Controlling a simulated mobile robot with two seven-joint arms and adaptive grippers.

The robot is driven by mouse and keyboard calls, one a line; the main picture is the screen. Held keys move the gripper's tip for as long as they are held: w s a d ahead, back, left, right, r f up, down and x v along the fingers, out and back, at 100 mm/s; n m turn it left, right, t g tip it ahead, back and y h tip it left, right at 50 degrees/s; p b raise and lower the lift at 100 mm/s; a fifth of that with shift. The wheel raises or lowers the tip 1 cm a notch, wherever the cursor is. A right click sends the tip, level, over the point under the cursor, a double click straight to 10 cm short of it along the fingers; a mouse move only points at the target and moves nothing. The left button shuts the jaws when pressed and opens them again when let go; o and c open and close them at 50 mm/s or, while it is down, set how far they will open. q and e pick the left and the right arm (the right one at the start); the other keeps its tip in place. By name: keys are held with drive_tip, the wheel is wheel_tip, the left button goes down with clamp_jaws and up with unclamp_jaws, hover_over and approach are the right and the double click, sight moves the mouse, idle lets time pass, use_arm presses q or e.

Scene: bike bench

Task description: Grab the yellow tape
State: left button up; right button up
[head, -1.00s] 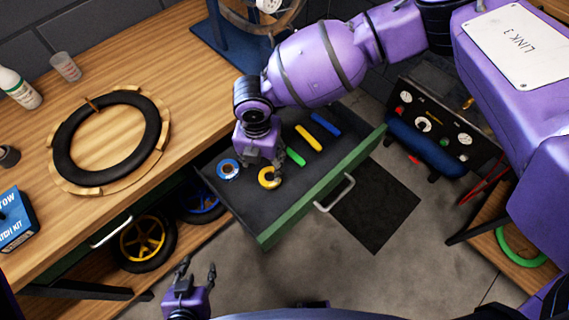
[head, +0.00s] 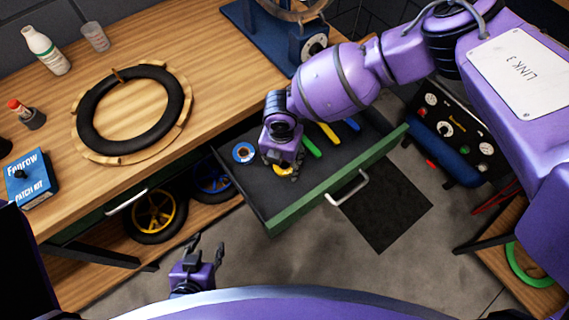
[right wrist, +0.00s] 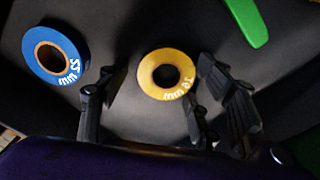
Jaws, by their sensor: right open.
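The yellow tape (right wrist: 167,74) is a roll marked "26 mm" lying flat in the open drawer. In the head view the yellow tape (head: 284,170) is partly hidden under my right gripper (head: 283,165). In the right wrist view my right gripper (right wrist: 165,100) is open, its dark fingers on both sides of the roll, with no clear grip on it. My left gripper (head: 207,245) is open and empty, low in the head view, in front of the bench.
A blue tape roll (head: 244,153) lies left of the yellow one in the drawer (head: 265,200). A green tool (head: 312,147), a yellow tool (head: 328,133) and a blue tool lie to the right. The green drawer front (head: 345,178) bounds the near side.

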drive_tip(key=shift+c, duration=0.5)
drive_tip(key=c, duration=0.8)
drive_tip(key=shift+r, duration=0.2)
